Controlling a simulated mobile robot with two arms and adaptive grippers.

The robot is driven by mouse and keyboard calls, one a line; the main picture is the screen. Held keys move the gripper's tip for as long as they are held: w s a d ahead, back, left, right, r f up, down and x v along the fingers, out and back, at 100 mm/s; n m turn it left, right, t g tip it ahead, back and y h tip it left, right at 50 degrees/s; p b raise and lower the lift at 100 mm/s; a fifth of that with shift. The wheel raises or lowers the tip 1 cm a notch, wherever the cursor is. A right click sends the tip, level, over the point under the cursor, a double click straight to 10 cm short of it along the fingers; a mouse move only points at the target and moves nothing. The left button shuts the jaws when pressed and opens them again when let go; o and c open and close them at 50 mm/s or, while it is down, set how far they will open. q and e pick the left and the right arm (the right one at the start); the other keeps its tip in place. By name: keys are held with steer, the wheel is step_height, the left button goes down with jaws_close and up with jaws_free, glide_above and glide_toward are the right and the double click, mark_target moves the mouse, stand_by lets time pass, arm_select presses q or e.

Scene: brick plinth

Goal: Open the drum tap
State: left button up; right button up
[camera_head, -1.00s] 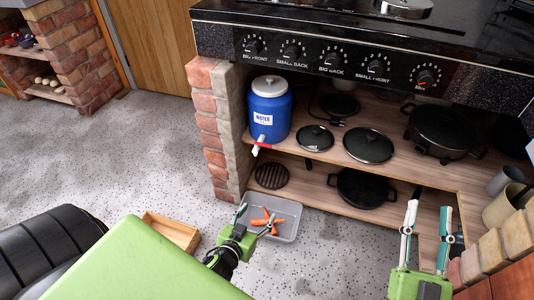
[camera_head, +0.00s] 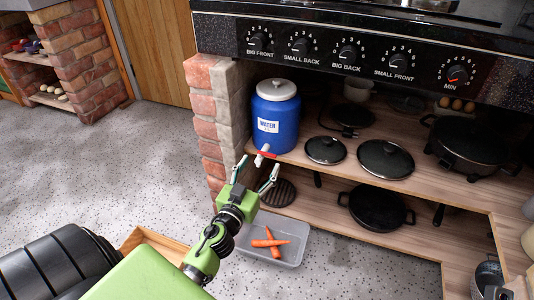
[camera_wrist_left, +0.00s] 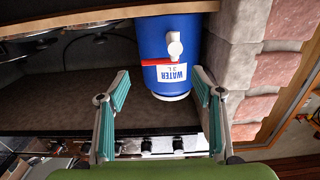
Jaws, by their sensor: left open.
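The blue water drum (camera_head: 275,122) with a white lid and a "WATER" label stands on the upper wooden shelf, beside the brick pillar. Its tap (camera_head: 263,156) has a white spout and a red lever, low on the front at the shelf edge. The drum (camera_wrist_left: 187,40) and the white and red tap (camera_wrist_left: 174,46) also show in the left wrist view, ahead between the fingers. My left gripper (camera_head: 256,178) is open and empty, just below and in front of the tap, apart from it. My right gripper is not clearly in view; only a small green piece shows at the bottom right edge.
Pan lids (camera_head: 385,159) lie on the shelf right of the drum. A black pan (camera_head: 376,207) sits on the lower shelf. A grey tray (camera_head: 290,228) with carrots lies on the floor below. The brick pillar (camera_head: 217,120) stands close on the left.

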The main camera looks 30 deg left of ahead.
mark_target(266, 155)
arm_select(q)
steer(key=x, duration=0.6)
steer(key=shift+w+a, duration=0.15)
steer(key=shift+w, duration=0.2)
steer(key=c, duration=1.1)
